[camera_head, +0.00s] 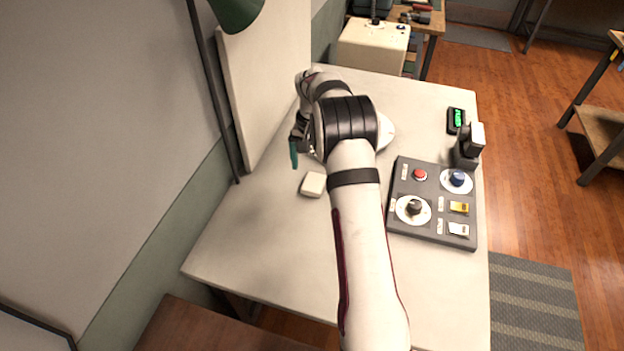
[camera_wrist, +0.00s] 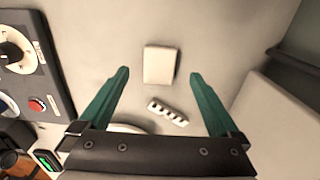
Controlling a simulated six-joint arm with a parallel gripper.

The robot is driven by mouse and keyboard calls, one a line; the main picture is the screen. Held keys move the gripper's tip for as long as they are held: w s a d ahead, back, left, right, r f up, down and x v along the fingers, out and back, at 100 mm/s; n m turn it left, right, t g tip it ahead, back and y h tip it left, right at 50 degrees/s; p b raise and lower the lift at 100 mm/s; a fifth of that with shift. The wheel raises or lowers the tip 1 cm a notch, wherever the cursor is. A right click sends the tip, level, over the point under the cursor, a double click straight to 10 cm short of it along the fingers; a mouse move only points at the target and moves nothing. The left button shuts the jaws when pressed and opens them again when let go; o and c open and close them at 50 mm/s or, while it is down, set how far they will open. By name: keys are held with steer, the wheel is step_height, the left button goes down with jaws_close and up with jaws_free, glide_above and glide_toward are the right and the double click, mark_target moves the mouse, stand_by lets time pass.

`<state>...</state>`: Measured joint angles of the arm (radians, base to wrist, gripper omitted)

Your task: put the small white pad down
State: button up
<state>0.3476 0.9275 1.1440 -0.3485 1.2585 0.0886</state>
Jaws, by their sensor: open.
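The small white pad (camera_head: 313,184) lies flat on the pale table, just left of my arm in the head view. In the wrist view the pad (camera_wrist: 159,65) lies beyond my fingertips, roughly centred between their lines and apart from both. My gripper (camera_wrist: 157,75) has two green fingers spread wide, with nothing held between them. In the head view one green finger of my gripper (camera_head: 294,153) shows above and left of the pad; the rest is partly hidden by my arm.
A dark control panel (camera_head: 399,224) with knobs, a red button and switches lies right of my arm. A small device with a green screen (camera_head: 456,119) is behind it. A white strip with dark marks (camera_wrist: 167,112) lies near the pad. An upright pale board (camera_head: 268,85) borders the left. The table's front left (camera_head: 265,240) is clear.

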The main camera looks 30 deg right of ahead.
steer(key=s+a+r+n, duration=0.1)
steer(key=s+a+r, duration=1)
steer(key=r, duration=0.4)
steer(key=s+a+n+y, duration=0.1)
steer(key=s+a, duration=0.4)
steer(key=s, duration=0.7)
steer(key=s+a+f+n, duration=0.1)
steer(key=s+a, duration=0.4)
steer(key=s, duration=0.8)
steer(key=shift+f+y, duration=0.25)
steer(key=shift+y, duration=0.15)
steer(key=shift+o, duration=0.2)
steer(key=shift+w, duration=0.1)
